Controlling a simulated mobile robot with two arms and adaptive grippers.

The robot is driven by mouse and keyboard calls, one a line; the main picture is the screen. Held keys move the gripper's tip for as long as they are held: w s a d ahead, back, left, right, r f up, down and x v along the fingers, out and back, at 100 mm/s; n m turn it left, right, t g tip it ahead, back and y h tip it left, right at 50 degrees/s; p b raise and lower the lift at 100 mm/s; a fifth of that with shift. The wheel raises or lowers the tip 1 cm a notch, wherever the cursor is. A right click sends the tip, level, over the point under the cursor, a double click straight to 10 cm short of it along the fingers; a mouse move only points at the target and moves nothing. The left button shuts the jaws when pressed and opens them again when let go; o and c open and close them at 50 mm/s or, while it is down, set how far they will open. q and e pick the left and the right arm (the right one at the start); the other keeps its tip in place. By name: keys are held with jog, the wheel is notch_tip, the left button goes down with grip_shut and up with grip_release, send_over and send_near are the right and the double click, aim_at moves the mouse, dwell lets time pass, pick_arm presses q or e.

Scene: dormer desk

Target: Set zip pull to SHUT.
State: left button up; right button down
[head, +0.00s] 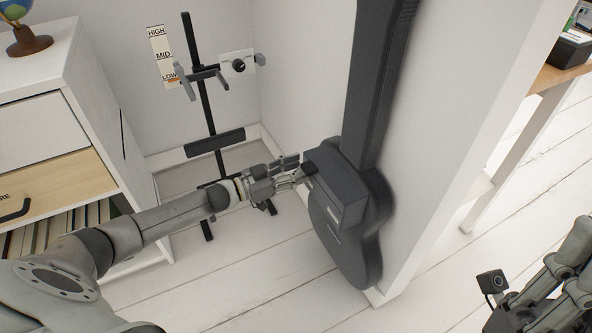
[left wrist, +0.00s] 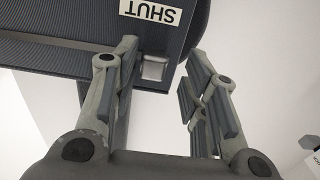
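A dark grey guitar bag (head: 345,235) stands against the white wall, with a box-like pocket (head: 338,185) on its front. In the left wrist view, a white label reading SHUT (left wrist: 151,11) appears upside down on the dark pocket (left wrist: 60,50). A small silvery square piece, seemingly the zip pull (left wrist: 153,68), sits at the pocket's edge near that label. My left gripper (head: 297,171) is at the pocket's left side. In the wrist view its fingers (left wrist: 160,85) are apart, with the silvery piece just beyond the gap; contact is unclear. My right gripper (head: 572,262) is partly cut off at lower right.
A black stand (head: 208,125) is behind my left arm, near a HIGH/MID/LOW strip (head: 162,57) and a wall knob (head: 239,66). A white cabinet (head: 60,90) with books is at left. A desk (head: 552,77) is at right. Open floor (head: 265,270) lies in front.

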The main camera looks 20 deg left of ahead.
pick_arm(q)
jog(key=shift+s, duration=0.15)
jog(key=v, duration=1.1)
jog(key=shift+s+a, duration=0.25)
jog(key=shift+s, duration=0.05)
